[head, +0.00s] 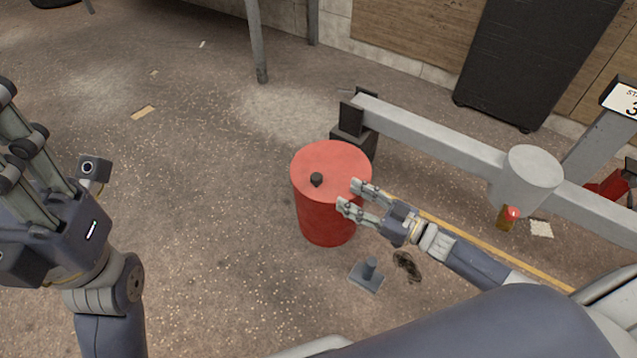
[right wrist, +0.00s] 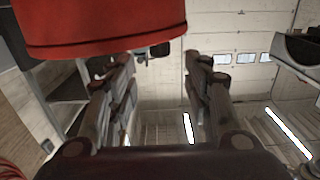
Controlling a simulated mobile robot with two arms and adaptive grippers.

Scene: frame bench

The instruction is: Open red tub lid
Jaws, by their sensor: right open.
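The red tub (head: 326,215) stands upright on the floor in the middle of the head view. Its round red lid (head: 338,160) sits on top, with a small dark knob (head: 316,179) on it. My right gripper (head: 350,196) is open at the lid's right front edge, its fingertips overlapping the tub in the picture and short of the knob. I cannot tell whether they touch it. In the right wrist view the fingers (right wrist: 158,75) are spread with nothing between them, and a red curved surface (right wrist: 100,25) fills the top. My left gripper (head: 30,190) is at the left, away from the tub, its fingertips partly cut off.
A grey metal beam (head: 430,128) runs behind and right of the tub, with a dark end bracket (head: 352,118) close to it. A grey cylinder (head: 533,170) sits on the beam. A small grey stand (head: 367,275) lies on the floor below my right gripper.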

